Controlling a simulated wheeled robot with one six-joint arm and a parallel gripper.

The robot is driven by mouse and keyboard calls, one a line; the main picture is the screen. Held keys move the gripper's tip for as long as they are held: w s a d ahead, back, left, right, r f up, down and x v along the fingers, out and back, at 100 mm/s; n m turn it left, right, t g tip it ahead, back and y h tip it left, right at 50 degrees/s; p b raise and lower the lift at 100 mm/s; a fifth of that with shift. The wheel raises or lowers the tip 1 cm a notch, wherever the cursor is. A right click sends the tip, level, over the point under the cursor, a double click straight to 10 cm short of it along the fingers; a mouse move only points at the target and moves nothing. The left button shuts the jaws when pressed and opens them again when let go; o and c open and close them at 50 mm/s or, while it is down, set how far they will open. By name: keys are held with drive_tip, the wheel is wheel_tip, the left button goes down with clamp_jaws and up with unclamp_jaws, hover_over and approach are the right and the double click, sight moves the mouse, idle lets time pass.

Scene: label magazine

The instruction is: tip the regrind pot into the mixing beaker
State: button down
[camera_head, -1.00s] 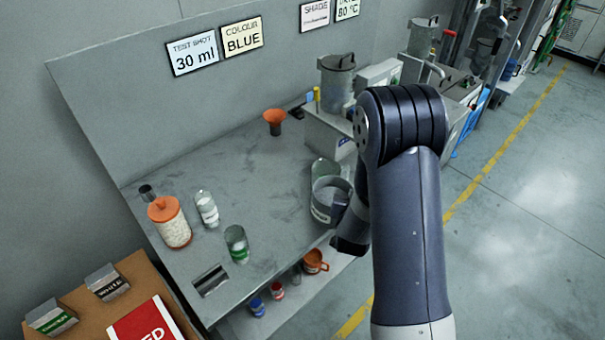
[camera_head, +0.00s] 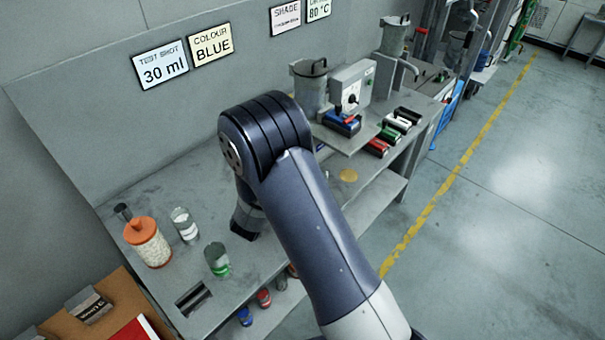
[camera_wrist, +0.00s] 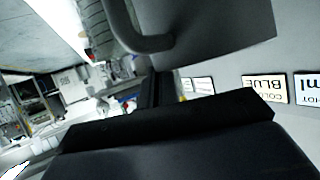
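My gripper (camera_wrist: 160,90) shows only as dark parts in the wrist view, whose picture is upside down. In the head view my arm covers its fingers. A grey vessel with a thick curved handle (camera_wrist: 150,42) fills the top of the wrist view, very close to my gripper. I cannot tell whether the fingers are closed on it, or read a name on it. A clear beaker with a green band (camera_head: 217,260) stands on the bench near its front edge, left of my wrist. I cannot tell whether it is the mixing beaker.
An orange-lidded pellet jar (camera_head: 148,242), a clear white-labelled container (camera_head: 185,225) and a small dark cup (camera_head: 123,212) stand at the bench's left. A hopper machine (camera_head: 311,90) and coloured blocks (camera_head: 385,138) are farther right. A cardboard box (camera_head: 115,300) is at lower left.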

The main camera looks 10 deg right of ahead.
drive_tip(key=shift+d+r, duration=0.15)
drive_tip(key=w+d+r+m+g+y+b, duration=0.1)
drive_tip(key=d+m+y+b, duration=0.3)
drive_tip(key=b, duration=1.3)
drive_tip(key=w+d+g+y, duration=0.1)
drive_tip(key=d, duration=0.3)
drive_tip(key=shift+y, duration=0.4)
drive_tip(key=shift+b, duration=0.8)
drive_tip(key=shift+s+d+r+y+b, duration=0.1)
drive_tip(key=shift+d+r+y+b, duration=0.15)
drive_tip(key=shift+b, duration=0.8)
